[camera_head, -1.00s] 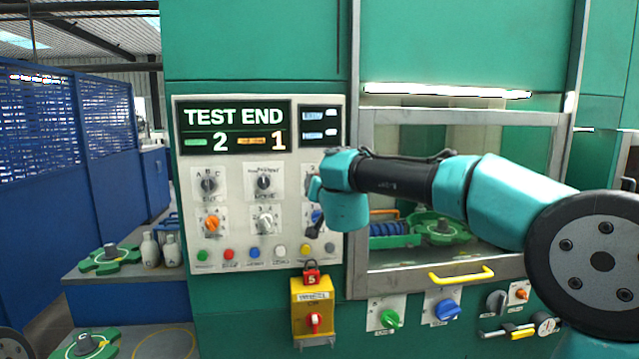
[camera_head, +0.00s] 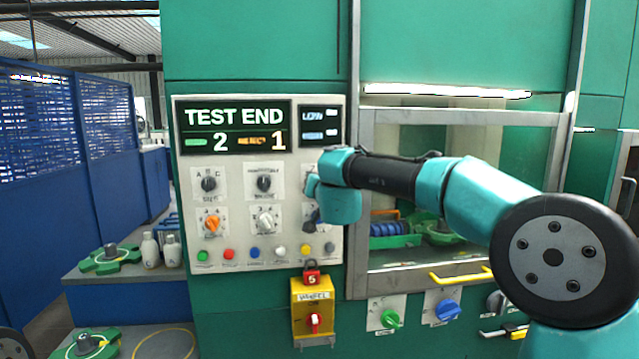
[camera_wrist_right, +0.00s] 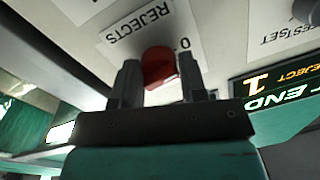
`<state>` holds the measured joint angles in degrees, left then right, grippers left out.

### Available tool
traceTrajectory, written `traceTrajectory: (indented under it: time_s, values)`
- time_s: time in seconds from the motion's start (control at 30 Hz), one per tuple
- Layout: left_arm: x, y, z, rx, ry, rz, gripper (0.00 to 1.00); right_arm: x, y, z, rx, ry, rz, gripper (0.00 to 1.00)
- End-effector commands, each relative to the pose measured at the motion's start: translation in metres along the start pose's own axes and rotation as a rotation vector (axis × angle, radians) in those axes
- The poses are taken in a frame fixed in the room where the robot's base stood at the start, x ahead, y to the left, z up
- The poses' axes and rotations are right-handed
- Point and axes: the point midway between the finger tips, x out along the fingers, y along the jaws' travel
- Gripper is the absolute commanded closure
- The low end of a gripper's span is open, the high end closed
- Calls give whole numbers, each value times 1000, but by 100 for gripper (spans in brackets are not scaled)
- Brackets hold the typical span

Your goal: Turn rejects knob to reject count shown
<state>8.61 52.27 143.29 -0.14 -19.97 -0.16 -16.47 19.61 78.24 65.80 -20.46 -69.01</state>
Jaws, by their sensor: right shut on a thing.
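The rejects knob (camera_wrist_right: 159,67) is red and sits on a white plate (camera_wrist_right: 125,45) lettered REJECTS, with a 0 printed beside it. My right gripper (camera_wrist_right: 160,80) is shut on the knob, one finger on each side. Which mark the knob points to cannot be told. In the head view my right gripper (camera_head: 312,205) is at the right edge of the control panel, and my wrist hides the knob. The display (camera_head: 235,128) reads TEST END, with a 2 by a green label and a 1 by an orange REJECT label. My left gripper is not in view.
An orange knob (camera_head: 212,223) and other dark and white knobs lie left of my wrist. A row of coloured buttons (camera_head: 254,253) runs below. A yellow box with a red padlock (camera_head: 311,278) hangs under the panel. A yellow handle (camera_head: 461,276) sticks out at right.

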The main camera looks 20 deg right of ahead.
Motion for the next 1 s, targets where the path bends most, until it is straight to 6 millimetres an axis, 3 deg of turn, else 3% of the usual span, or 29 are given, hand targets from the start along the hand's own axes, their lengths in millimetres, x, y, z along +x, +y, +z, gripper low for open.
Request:
traceTrajectory:
  time_s: [0.1,0.47,1.0]
  values:
    - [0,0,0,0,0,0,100,0,1,0,0,0,1,85]
    - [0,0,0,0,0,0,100,0,1,0,48,3,1,85]
    - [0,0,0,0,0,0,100,0,2,1,409,29,-5,85]
